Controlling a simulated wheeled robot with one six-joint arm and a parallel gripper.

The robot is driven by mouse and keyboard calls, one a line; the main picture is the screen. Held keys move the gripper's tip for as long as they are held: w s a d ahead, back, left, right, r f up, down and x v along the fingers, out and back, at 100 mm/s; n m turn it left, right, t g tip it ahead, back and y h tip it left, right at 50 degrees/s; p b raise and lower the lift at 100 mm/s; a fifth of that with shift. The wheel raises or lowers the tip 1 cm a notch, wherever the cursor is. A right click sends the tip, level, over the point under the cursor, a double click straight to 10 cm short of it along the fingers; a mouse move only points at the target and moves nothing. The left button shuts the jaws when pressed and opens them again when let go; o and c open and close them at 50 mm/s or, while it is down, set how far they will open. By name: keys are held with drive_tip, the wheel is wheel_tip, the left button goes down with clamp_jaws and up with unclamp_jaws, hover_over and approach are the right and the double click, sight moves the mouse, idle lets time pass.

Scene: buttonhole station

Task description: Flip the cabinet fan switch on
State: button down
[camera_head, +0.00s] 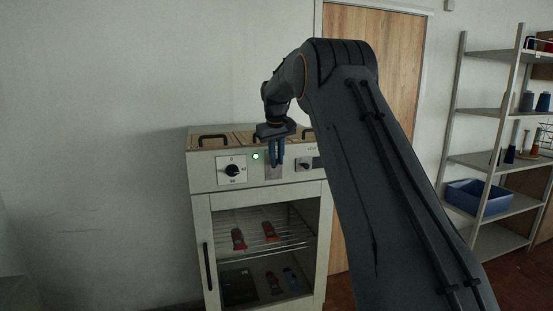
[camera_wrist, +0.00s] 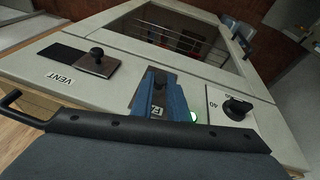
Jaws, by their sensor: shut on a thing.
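The pale cabinet (camera_head: 198,220) has a control panel along its upper front. My gripper (camera_head: 277,164) points down at the panel, with its blue fingers in front of the fan switch plate (camera_head: 270,174). In the wrist view my gripper (camera_wrist: 160,92) is shut on the fan switch, beside a partly covered label (camera_wrist: 157,111). The fingers hide most of the switch, so I cannot tell its position. A green lamp (camera_head: 255,156) is lit just left of the fingers; it also shows in the wrist view (camera_wrist: 194,117).
A black dial (camera_head: 232,170) sits left of the lamp. A vent slider (camera_wrist: 96,55) is on the fingers' other side. Black handles (camera_head: 213,139) stand on the cabinet top. A shelf rack (camera_head: 483,158) with a blue bin (camera_head: 478,199) stands at right.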

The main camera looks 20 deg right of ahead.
drive_tip(key=c, duration=1.7)
unclamp_jaws()
drive_tip(key=shift+r, duration=0.15)
drive_tip(key=b+v, duration=0.3)
drive_tip(key=v, duration=0.4)
drive_tip(key=shift+r, duration=0.3)
drive_tip(key=shift+s+a, duration=0.1)
